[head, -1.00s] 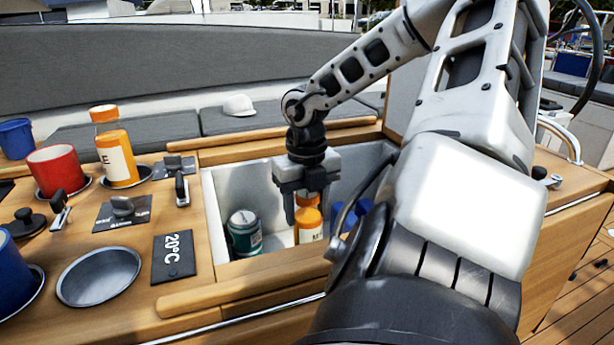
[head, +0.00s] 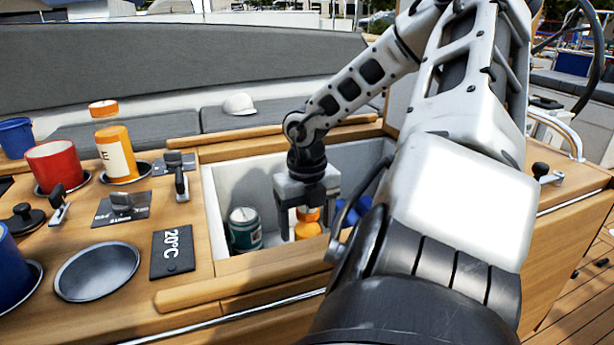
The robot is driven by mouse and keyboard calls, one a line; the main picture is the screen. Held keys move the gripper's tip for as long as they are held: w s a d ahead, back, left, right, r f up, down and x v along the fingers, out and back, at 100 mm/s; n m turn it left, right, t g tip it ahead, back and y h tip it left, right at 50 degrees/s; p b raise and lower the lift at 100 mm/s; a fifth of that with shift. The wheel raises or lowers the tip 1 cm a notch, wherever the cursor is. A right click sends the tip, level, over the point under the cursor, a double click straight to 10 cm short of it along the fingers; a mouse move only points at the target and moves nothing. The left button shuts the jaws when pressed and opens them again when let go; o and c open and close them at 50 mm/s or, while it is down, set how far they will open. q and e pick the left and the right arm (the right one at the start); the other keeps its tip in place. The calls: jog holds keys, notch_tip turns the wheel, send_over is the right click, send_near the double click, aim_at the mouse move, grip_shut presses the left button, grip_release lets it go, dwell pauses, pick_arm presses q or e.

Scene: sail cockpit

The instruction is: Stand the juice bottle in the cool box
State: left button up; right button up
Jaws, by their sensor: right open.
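The cool box (head: 268,262) is a white-walled well set in the wooden counter. An orange bottle (head: 306,231) with an orange cap is inside it, looking upright; its base is hidden behind the front rim. I take it for the juice bottle. My right gripper (head: 308,228) points down into the box with its fingers open on either side of this bottle. I cannot tell whether they touch it. A green can-like container (head: 244,230) stands to the left in the box. A blue item (head: 352,212) is partly hidden by my right arm. My left gripper is not in view.
On the counter at left are an orange bottle with a white label (head: 117,155), a red cup (head: 54,165), blue cups, an empty round recess (head: 97,272) and a 20°C panel (head: 172,253). A white cap (head: 239,104) lies on the seat behind.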

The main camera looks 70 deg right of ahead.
jog(key=shift+r, duration=0.2)
pick_arm(q)
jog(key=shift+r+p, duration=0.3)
jog(key=shift+p, duration=0.55)
pick_arm(e)
notch_tip(320, 180, up, 12)
